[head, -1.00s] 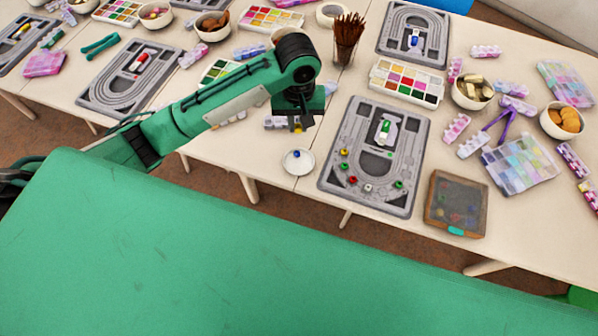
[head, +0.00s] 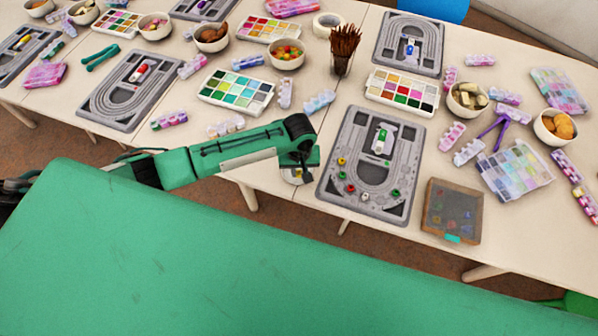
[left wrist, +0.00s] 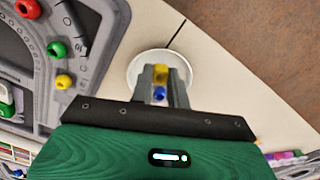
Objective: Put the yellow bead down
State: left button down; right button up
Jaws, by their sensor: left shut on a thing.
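My left gripper (head: 298,174) is over the small white dish (head: 287,178), left of the near grey bead board (head: 370,211). In the left wrist view its two fingers (left wrist: 160,78) are shut on a yellow bead (left wrist: 160,72). The white dish (left wrist: 137,68) lies behind the fingertips. A blue bead (left wrist: 159,93) shows between the fingers; it looks to be in the dish. Whether the yellow bead touches the dish is not clear. The head view hides the held bead behind my gripper. My right gripper is not in view.
The near board carries several loose beads, including another yellow one (left wrist: 64,81) and a green one (left wrist: 56,48). A framed slate (head: 453,210) lies right of the board. A cup of brown sticks (head: 344,50) stands behind. The table edge is close to the dish.

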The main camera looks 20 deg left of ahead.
pick_arm(q)
notch_tip(320, 180, down, 2)
jog(key=shift+f, duration=0.25)
jog(key=c, duration=1.4)
grip_release()
jog(key=shift+o, duration=0.2)
notch_tip(320, 180, up, 12)
jog(key=b, duration=0.1)
jog(key=shift+r, duration=0.25)
